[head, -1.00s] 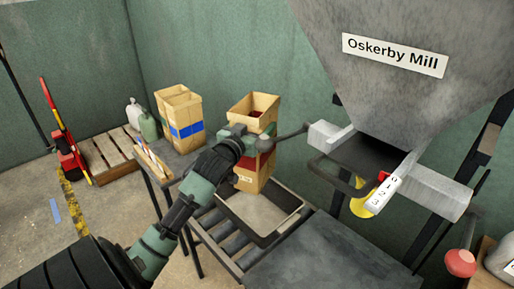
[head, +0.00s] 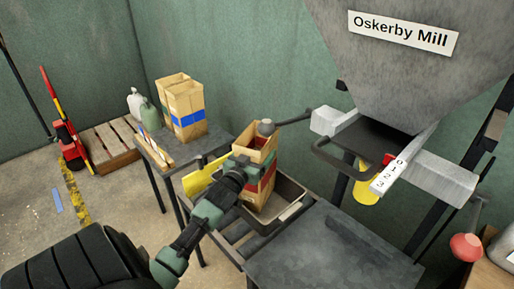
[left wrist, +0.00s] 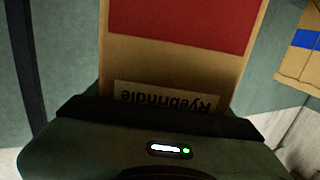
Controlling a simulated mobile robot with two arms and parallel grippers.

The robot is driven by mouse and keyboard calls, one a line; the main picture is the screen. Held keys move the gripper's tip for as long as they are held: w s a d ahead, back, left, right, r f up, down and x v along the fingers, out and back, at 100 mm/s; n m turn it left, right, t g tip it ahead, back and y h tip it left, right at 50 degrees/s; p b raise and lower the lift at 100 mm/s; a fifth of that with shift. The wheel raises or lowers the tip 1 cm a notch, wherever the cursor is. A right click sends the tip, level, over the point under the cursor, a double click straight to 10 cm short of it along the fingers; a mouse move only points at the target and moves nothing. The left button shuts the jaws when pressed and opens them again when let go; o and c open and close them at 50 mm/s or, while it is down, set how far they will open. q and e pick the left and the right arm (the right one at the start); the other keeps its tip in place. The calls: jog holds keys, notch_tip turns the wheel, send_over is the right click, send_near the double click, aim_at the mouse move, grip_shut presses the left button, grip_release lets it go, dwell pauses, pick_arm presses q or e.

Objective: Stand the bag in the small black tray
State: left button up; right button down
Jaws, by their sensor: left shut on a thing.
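The bag (head: 263,158) is a tall tan paper bag with an open top and a red band. It looks upright within the outline of the small black tray (head: 297,207), its base low inside the rim; I cannot tell whether it rests on the tray floor. My left gripper (head: 246,172) is shut on the bag's near left side and hides part of it. In the left wrist view the bag (left wrist: 185,70) fills the middle, with its red band and an upside-down name label close to the gripper (left wrist: 160,112). My right gripper is not in view.
A grey hopper (head: 420,40) with a lever and number plate overhangs the right. A dark flat table (head: 330,255) lies in front of the tray. A yellow panel (head: 200,178) stands left of the bag. Blue-banded bags (head: 186,105) stand on a side table.

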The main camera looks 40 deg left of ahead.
pick_arm(q)
notch_tip(320, 180, down, 3)
jog(key=shift+w+r, duration=0.1)
jog(key=shift+r, duration=0.1)
jog(key=o, duration=1.8)
jog(key=shift+f, duration=0.45)
jog(key=shift+o, duration=1)
jog(key=shift+s+d+r, duration=0.1)
jog(key=shift+s, duration=0.1)
jog(key=shift+s, duration=0.1)
jog(key=v, duration=1.1)
jog(key=shift+s, duration=0.4)
